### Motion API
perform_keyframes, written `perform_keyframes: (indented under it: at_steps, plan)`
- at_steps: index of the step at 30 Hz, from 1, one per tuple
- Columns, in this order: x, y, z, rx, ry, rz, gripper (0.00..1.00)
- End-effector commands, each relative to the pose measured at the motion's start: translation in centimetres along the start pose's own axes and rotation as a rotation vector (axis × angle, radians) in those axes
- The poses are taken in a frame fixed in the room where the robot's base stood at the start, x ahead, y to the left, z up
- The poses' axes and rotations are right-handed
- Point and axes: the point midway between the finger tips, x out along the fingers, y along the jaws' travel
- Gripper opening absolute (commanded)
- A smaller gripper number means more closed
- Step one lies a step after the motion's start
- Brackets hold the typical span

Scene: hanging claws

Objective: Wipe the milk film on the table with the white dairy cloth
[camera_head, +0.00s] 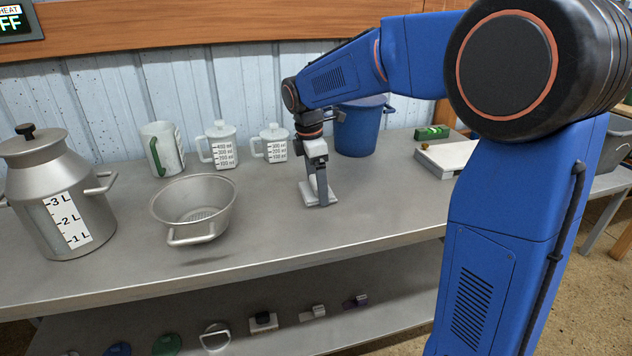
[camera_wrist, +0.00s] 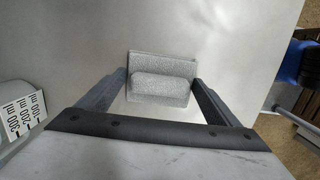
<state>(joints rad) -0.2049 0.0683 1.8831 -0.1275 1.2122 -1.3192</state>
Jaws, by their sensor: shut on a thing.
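My gripper (camera_head: 319,188) is low over the middle of the grey metal table (camera_head: 285,235), pointing down. Its fingers are shut on the white dairy cloth (camera_head: 307,194), which looks pale and flat at table height. In the wrist view the cloth (camera_wrist: 162,65) is a speckled light-grey pad with a raised ridge, and my gripper's fingers (camera_wrist: 158,84) close on the two ends of the ridge. The cloth seems to be at or very near the table top; exact contact cannot be told. I cannot make out a milk film on the table in either view.
A blue bucket (camera_head: 360,130) and white box (camera_head: 445,158) are behind and right. The table front is clear.

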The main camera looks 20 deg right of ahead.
Motion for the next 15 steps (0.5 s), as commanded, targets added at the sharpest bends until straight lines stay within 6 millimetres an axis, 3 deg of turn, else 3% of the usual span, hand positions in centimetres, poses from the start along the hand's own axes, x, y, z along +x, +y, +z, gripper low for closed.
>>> perform_keyframes:
  at_steps: [7,15]
  plan:
    - [0.3,-0.9,0.0,0.0,0.0,-0.004,0.68]
    - [0.3,0.2,0.0,-0.001,0.0,-0.004,0.68]
